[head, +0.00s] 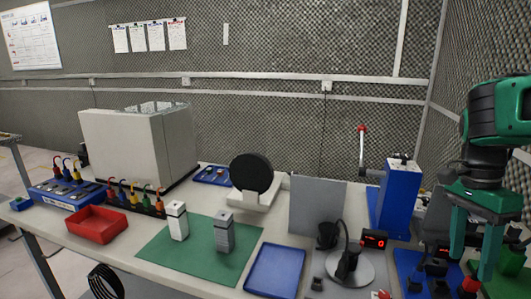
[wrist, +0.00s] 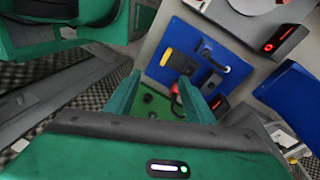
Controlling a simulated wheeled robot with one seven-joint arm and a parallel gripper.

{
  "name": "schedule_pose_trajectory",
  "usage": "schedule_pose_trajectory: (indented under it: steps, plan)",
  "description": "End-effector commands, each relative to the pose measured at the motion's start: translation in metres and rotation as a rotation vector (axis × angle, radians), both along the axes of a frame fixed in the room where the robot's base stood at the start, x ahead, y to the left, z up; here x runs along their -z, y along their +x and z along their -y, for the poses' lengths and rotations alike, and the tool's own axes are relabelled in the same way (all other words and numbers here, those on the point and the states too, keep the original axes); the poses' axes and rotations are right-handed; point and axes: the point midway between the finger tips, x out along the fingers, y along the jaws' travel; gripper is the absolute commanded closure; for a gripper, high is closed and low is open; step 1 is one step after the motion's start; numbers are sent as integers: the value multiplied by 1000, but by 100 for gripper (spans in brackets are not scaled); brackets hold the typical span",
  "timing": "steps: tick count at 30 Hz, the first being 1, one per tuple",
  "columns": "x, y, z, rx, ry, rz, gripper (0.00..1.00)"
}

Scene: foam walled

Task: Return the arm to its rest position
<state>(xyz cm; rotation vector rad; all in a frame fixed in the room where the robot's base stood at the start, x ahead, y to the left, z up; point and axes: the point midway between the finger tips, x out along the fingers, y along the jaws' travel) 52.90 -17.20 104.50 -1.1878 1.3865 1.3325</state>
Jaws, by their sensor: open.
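My gripper (head: 473,256) is at the right edge of the head view, at the end of my green and black arm. Its two green fingers point down and stand apart with nothing between them. It hangs in front of the right end of the workbench. In the wrist view my gripper (wrist: 165,92) also shows open and empty, with a green surface and small dark items beyond the fingertips.
Below my gripper lies a blue mat (wrist: 190,62) with dark tools. A blue upright unit (head: 398,198) and a red-digit display (head: 375,239) stand left of it. A green mat (head: 170,258), red tray (head: 97,222) and blue tray (head: 275,270) lie further left.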

Motion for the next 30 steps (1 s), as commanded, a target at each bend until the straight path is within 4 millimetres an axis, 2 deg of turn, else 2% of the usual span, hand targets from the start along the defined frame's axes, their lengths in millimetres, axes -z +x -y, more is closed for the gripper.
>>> schedule_pose_trajectory:
  steps: [1, 6, 12, 19, 30]
  plan:
    - [6, -15, 5, -86, 22, 9, 51]
    - [30, -58, 12, -443, 94, 49, 51]
    - [57, -95, 7, -792, 151, 102, 51]
    - [71, -110, 1, -975, 170, 134, 51]
    - [72, -111, 1, -985, 171, 134, 51]
